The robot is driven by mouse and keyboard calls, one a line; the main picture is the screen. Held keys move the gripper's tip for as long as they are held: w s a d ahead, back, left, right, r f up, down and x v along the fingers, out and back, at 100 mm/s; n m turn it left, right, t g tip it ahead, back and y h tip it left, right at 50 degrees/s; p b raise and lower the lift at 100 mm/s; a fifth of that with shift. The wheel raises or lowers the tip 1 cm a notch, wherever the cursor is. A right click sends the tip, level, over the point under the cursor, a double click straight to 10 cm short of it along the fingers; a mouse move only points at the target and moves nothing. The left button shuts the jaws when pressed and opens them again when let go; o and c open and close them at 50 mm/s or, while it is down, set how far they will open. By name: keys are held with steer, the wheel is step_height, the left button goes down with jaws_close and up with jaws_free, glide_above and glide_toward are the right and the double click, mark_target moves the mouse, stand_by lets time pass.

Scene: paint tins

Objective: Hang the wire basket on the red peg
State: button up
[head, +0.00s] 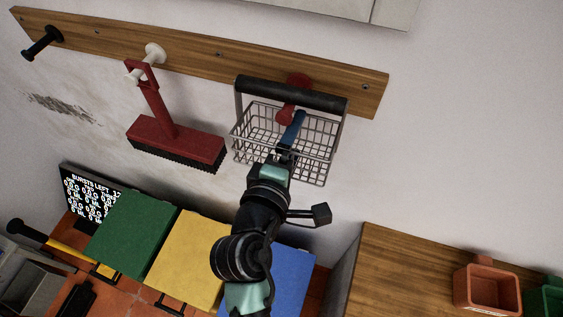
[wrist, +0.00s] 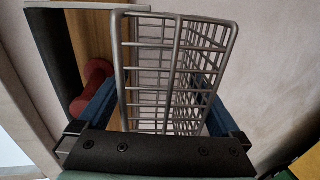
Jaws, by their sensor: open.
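The wire basket (head: 318,152) is grey mesh with a thick black handle (head: 265,92). The red peg (head: 285,114) sits at the right end of the wooden rail. The handle crosses over the peg, with red showing above it and the red knob below, and the basket hangs beneath. My gripper (head: 294,128), with blue fingers, is open at the basket, just below the knob in the picture. In the wrist view the basket (wrist: 174,70) shows between the open fingers, and the peg (wrist: 92,80) is partly behind the left finger. The peg's middle is hidden by the handle.
A red brush (head: 175,143) hangs from a white peg (head: 154,53) to the left. A black peg (head: 42,42) is bare at the far left. Green (head: 132,232), yellow (head: 188,258) and blue (head: 292,280) surfaces lie below. A wooden worktop (head: 400,275) is at lower right.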

steer(key=b+v, duration=0.4)
steer(key=v, duration=0.7)
steer(key=w+a+r+m+t+y+b, duration=0.1)
steer(key=w+r+m+t, duration=0.25)
steer(key=r, duration=0.55)
steer(key=w+a+r+m+t+y+b, duration=0.1)
steer(key=w+r+m+t+y, duration=0.25)
steer(key=r, duration=0.55)
steer(key=s+d+r+m+t, duration=0.1)
steer(key=s+r+m+t, duration=0.2)
steer(key=r, duration=0.7)
steer(key=s+r+m+t+y, duration=0.1)
steer(key=s+r+m+t, duration=0.1)
steer(key=r, duration=0.8)
steer(key=shift+s+d+r+m+t+b, duration=0.2)
steer(key=shift+s+d+m+t+b, duration=0.25)
steer(key=shift+m, duration=0.25)
steer(key=shift+w+a+y, duration=0.1)
steer(key=shift+y, duration=0.15)
